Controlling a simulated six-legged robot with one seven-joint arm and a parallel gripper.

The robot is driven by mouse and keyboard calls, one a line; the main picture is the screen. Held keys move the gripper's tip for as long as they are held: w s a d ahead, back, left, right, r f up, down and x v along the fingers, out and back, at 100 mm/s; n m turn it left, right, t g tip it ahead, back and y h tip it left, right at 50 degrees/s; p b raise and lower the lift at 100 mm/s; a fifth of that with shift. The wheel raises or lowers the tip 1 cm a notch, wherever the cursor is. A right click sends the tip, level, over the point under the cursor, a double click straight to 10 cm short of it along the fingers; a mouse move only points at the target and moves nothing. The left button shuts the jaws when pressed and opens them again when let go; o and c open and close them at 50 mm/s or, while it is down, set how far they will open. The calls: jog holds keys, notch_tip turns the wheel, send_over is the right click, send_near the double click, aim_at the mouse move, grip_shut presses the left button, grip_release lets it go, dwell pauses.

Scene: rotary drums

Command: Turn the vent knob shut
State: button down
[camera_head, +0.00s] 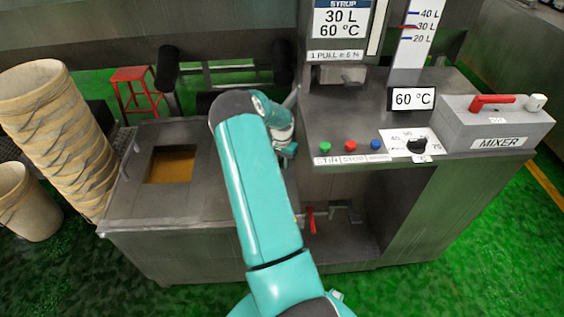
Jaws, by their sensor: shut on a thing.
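My gripper (288,150) is at the left edge of the grey console, just right of the tank top. My teal arm covers part of it, and its fingertips are small and hard to make out. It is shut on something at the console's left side. The vent knob itself cannot be made out; the thing in the jaws is hidden, and its turn position cannot be read.
The grey console (345,120) carries coloured buttons (350,146), a black dial knob (417,146) and a mixer box (495,125) with a red lever (492,100). The tank top (150,205) has a square opening. A red-handled valve (311,220) sits below.

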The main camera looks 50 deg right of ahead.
aim_at(282, 161)
jog(key=m, duration=0.5)
jog(key=shift+m, duration=0.3)
jog(key=m, duration=0.5)
jog(key=shift+m, duration=0.3)
jog(key=c, duration=1.2)
grip_release()
jog(key=shift+c, duration=0.2)
notch_tip(282, 161, up, 14)
jog(key=shift+f, duration=0.1)
